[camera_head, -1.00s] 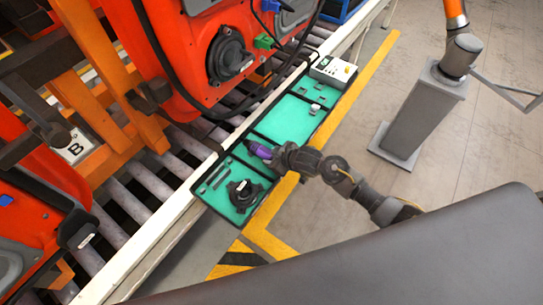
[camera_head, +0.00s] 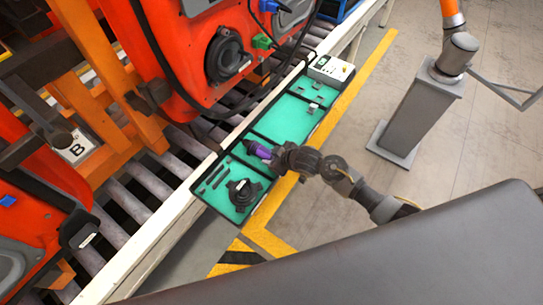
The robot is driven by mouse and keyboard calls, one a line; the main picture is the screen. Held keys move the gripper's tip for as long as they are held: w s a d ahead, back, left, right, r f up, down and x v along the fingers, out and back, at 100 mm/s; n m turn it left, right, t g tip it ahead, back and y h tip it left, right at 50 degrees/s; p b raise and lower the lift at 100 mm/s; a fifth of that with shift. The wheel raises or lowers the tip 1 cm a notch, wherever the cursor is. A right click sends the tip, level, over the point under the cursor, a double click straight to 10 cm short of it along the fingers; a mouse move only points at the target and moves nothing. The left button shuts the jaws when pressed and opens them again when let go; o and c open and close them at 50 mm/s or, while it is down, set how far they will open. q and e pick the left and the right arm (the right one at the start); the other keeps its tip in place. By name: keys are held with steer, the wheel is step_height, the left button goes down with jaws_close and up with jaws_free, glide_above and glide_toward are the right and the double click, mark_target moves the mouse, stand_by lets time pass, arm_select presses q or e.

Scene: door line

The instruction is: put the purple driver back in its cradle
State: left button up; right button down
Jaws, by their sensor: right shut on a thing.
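The purple driver (camera_head: 259,150) is at the tip of my right gripper (camera_head: 274,156), over the teal-lined tray (camera_head: 283,121). My right gripper is shut on the driver, and its arm comes in from the lower right. I cannot tell whether the driver touches the tray floor. A black round part (camera_head: 243,193), perhaps the cradle, sits in the near section of the tray, below and left of the driver. Dark slots show in the teal lining to its left. My left gripper is not in view.
The tray lies along the white conveyor rail (camera_head: 172,220). A white meter box (camera_head: 331,70) stands at its far end, with small grey pieces (camera_head: 314,107) nearer. Orange-red door panels (camera_head: 165,40) hang over the rollers. A grey pedestal (camera_head: 420,115) stands right on open floor.

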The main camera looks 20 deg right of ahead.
steer(key=shift+s+d+f, duration=0.1)
steer(key=shift+d+f, duration=0.35)
steer(key=c, duration=0.8)
jaws_free()
steer(key=shift+f, duration=0.15)
steer(key=shift+o, duration=0.2)
steer(key=shift+s+a, duration=0.1)
steer(key=shift+s+a+f, duration=0.1)
steer(key=shift+f, duration=0.05)
steer(key=shift+s+r, duration=0.15)
steer(key=shift+r, duration=0.2)
steer(key=w+r+p+v, duration=0.1)
steer(key=v, duration=0.9)
steer(key=shift+s, duration=0.15)
steer(key=shift+r, duration=0.1)
